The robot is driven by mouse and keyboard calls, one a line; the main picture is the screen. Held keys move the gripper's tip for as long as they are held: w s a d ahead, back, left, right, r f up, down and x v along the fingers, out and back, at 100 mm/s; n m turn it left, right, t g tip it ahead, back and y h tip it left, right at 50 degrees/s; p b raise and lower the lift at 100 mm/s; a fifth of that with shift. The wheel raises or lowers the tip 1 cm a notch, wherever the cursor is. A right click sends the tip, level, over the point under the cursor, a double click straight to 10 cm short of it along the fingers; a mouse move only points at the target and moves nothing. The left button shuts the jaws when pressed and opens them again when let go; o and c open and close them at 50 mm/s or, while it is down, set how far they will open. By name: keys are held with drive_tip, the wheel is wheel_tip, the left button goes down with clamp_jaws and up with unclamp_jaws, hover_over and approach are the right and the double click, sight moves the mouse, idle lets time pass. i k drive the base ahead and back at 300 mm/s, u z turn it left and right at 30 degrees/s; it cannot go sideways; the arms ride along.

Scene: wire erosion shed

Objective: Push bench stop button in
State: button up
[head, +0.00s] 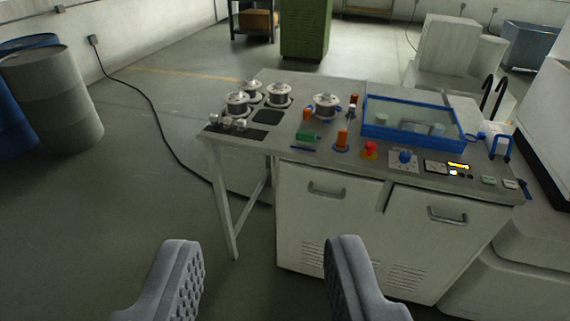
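The bench (235,147) stands ahead of me, with a grey top and a white cabinet below.
An orange-handled part (342,139) stands just left of the button, and a blue knob (405,157) on its right. A blue-framed clear box (413,123) is behind. Metal spools (279,95) stand on the left. Barrels (53,98) are far left. The floor before the bench is clear.

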sight(370, 146)
drive_tip(key=u, duration=1.45)
drive_tip(key=i, duration=3.3)
drive_tip(key=z, duration=3.15)
